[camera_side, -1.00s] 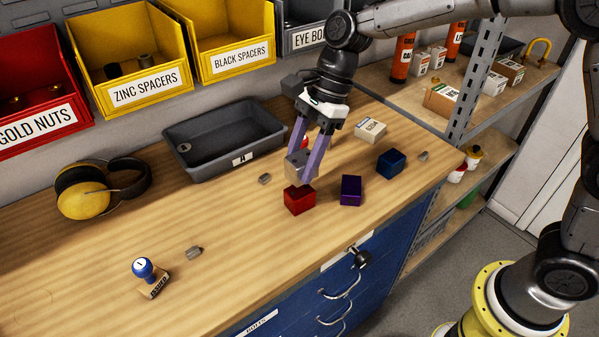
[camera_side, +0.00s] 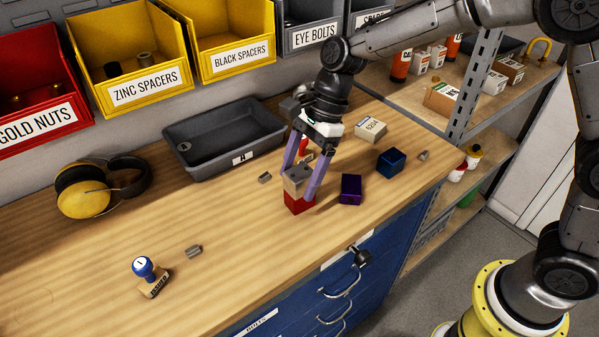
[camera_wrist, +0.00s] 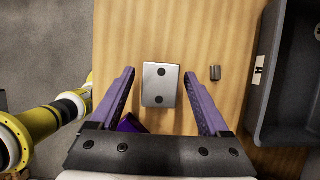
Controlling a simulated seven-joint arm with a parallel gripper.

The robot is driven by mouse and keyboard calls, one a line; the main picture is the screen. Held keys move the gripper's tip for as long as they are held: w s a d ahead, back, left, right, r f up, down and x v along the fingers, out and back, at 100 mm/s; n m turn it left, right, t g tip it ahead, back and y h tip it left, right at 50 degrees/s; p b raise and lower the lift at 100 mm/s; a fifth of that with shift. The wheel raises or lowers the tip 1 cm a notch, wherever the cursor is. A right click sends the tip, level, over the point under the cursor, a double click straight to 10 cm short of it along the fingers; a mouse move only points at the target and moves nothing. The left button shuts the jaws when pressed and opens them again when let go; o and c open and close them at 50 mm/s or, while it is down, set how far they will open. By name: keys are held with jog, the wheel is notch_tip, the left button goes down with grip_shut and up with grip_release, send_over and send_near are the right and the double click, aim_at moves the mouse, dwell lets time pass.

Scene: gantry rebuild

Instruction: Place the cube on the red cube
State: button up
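A grey metal cube (camera_side: 298,178) with dark round marks on its top sits on the red cube (camera_side: 299,203) on the wooden bench. In the side view they look stacked and roughly lined up. In the wrist view the grey cube (camera_wrist: 160,86) lies between the fingers and hides the red cube below it. My gripper (camera_side: 299,184) points down over the stack, with one purple finger on either side of the grey cube. In the wrist view my gripper (camera_wrist: 159,72) is open, with bench wood showing between each finger and the cube.
A dark purple block (camera_side: 350,189) stands close right of the stack, and a blue cube (camera_side: 391,162) farther right. A small metal spacer (camera_side: 265,177) is left.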

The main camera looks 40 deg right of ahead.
jog(key=v, duration=1.2)
jog(key=s+d+r+n+t+h, duration=0.1)
jog(key=s+d+r+n+t, duration=0.1)
jog(key=s+d+r+n, duration=0.25)
jog(key=s+d+f+n+t+h, duration=0.1)
jog(key=s+d+f+n, duration=0.2)
jog(key=s, duration=0.6)
jog(key=s+d+f+n+t+h, duration=0.2)
jog(key=s+d+f+n, duration=0.2)
jog(key=s+d+n, duration=0.4)
jog(key=shift+s+d+n+t, duration=0.3)
jog(key=shift+s+n, duration=0.65)
jog(key=shift+n, duration=0.3)
